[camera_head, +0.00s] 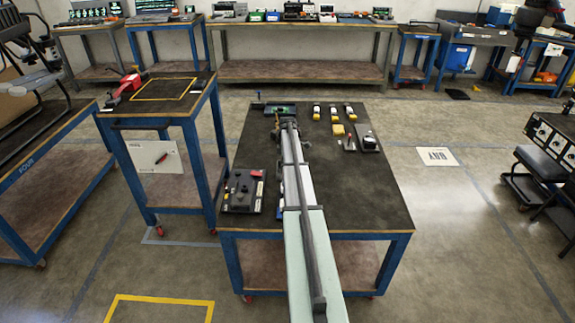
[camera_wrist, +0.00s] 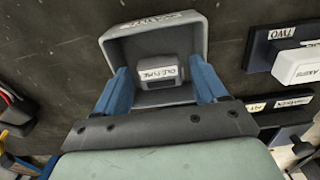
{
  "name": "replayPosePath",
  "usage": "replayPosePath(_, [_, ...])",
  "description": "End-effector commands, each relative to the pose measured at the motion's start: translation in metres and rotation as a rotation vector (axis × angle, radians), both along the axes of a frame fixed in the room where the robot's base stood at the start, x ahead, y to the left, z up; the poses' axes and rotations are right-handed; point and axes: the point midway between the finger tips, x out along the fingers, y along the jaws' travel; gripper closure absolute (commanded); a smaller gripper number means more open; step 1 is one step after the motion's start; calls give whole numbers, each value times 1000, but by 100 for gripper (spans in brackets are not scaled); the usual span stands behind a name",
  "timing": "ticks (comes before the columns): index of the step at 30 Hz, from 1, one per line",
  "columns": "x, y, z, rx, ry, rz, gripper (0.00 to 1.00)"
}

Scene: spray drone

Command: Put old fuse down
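In the wrist view, the old fuse (camera_wrist: 157,72), a small dark grey block with a white label, sits inside a grey open tray (camera_wrist: 112,48). My gripper (camera_wrist: 160,68) has its two blue fingers spread apart, one on each side of the fuse. The fingertips reach into the tray, and a small gap shows between them and the fuse. The fuse appears to rest on the tray floor, though its underside is hidden. In the head view, my arm covers the tray and fuse on the dark table (camera_head: 375,205).
A green circuit board (camera_head: 280,109) lies at the table's back edge. Several yellow-and-white labelled pieces (camera_head: 333,112) and a black device (camera_head: 367,140) stand right of my arm. A black panel with knobs (camera_head: 243,190) lies to the left. The table's front right is bare.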

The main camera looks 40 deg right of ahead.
Motion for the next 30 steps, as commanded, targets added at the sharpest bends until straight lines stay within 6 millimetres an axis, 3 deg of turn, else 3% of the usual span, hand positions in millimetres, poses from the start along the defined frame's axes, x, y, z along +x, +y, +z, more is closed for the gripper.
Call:
replayPosePath(11, [0,0,7,-1,-1,0,27])
replayPosePath(30, [0,0,108,-1,-1,0,27])
